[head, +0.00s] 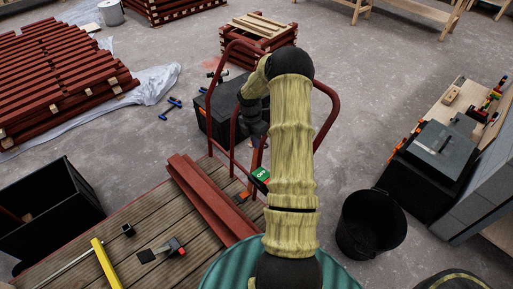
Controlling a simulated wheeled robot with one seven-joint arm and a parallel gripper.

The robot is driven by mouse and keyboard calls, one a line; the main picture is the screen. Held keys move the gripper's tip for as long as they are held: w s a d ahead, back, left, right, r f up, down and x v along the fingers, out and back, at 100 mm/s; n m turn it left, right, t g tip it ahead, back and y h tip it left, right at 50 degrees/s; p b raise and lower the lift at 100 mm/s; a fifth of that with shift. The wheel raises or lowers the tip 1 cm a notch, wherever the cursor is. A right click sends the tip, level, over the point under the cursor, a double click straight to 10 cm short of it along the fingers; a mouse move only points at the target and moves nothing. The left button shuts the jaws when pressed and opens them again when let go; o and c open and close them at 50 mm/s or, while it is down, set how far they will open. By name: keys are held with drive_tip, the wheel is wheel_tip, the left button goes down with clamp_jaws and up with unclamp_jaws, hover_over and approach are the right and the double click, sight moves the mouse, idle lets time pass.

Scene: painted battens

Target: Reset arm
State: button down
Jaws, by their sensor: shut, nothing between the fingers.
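My arm in its yellow sleeve rises through the middle of the head view and bends at a black joint near the top. Beyond the bend, its dark end with my gripper (256,143) points down in front of the red tubular rail of a cart. The fingers are small and partly hidden by the arm. My gripper is shut, with nothing held.
A black bucket (370,225) stands right, a black crate (45,215) left.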

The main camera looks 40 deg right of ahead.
idle(0.5)
drive_tip(key=s+a+r+m+t, duration=0.1)
drive_tip(key=s+a+r+m, duration=0.4)
drive_tip(key=a+r+m, duration=0.45)
drive_tip(key=s+a+r+m+t, duration=0.2)
drive_tip(key=s+a+r+m, duration=0.4)
drive_tip(key=a, duration=0.6)
drive_tip(key=s+a+r+m+t, duration=0.1)
drive_tip(key=s+a+r+m, duration=0.35)
drive_tip(key=s, duration=0.25)
drive_tip(key=w+p+v, duration=0.2)
drive_tip(key=p+v, duration=1.1)
drive_tip(key=p, duration=0.1)
drive_tip(key=shift+w+d+r+n, duration=0.15)
drive_tip(key=shift+w+r+n, duration=0.15)
drive_tip(key=shift+w+r, duration=0.15)
